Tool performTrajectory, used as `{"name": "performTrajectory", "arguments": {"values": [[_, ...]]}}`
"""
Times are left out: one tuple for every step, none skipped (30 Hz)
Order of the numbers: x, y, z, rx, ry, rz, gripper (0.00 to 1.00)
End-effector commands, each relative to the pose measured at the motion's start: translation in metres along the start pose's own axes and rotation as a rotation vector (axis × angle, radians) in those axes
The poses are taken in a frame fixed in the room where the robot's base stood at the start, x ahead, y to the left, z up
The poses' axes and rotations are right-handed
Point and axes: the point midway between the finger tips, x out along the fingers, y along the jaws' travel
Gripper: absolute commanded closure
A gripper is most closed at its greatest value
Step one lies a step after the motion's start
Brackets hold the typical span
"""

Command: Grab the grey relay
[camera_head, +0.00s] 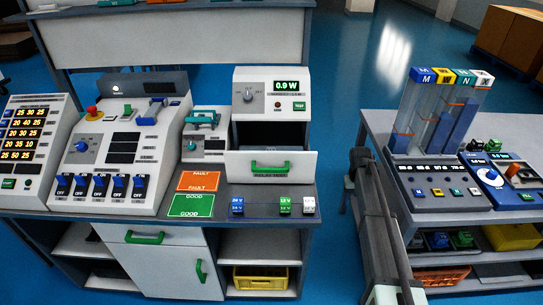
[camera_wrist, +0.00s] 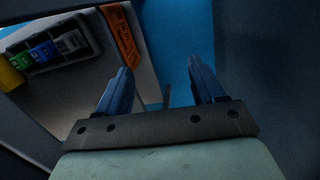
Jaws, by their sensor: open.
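In the head view a whitish-grey relay (camera_head: 309,206) stands on the left bench, right of a green relay (camera_head: 284,206) and a blue relay (camera_head: 237,206). My fingers cannot be made out in the head view.
Right of my arm is a table (camera_head: 372,127) with test devices on top. An orange object (camera_wrist: 122,35) lies near the left finger in the wrist view. Dark surfaces border the wrist view.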

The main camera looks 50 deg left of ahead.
Motion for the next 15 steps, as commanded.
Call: {"name": "performTrajectory", "arguments": {"values": [[-0.026, -0.014, -0.022, -0.012, 0.027, 0.004, 0.32], [-0.041, -0.02, -0.03, -0.017, 0.04, 0.005, 0.32], [-0.06, -0.031, -0.041, -0.025, 0.057, 0.007, 0.32], [-0.074, -0.039, -0.049, -0.03, 0.07, 0.007, 0.32], [-0.089, -0.048, -0.056, -0.034, 0.082, 0.007, 0.32], [-0.109, -0.061, -0.066, -0.04, 0.097, 0.005, 0.32], [-0.125, -0.071, -0.072, -0.044, 0.107, 0.003, 0.32], [-0.14, -0.083, -0.077, -0.05, 0.115, 0.0, 0.32], [-0.162, -0.099, -0.084, -0.055, 0.126, -0.006, 0.32], [-0.178, -0.113, -0.088, -0.059, 0.132, -0.012, 0.32], [-0.195, -0.128, -0.091, -0.063, 0.136, -0.02, 0.32], [-0.215, -0.15, -0.093, -0.069, 0.138, -0.03, 0.32], [-0.232, -0.166, -0.094, -0.072, 0.136, -0.039, 0.32], [-0.244, -0.182, -0.093, -0.075, 0.132, -0.049, 0.32], [-0.261, -0.202, -0.09, -0.078, 0.125, -0.062, 0.32]]}}
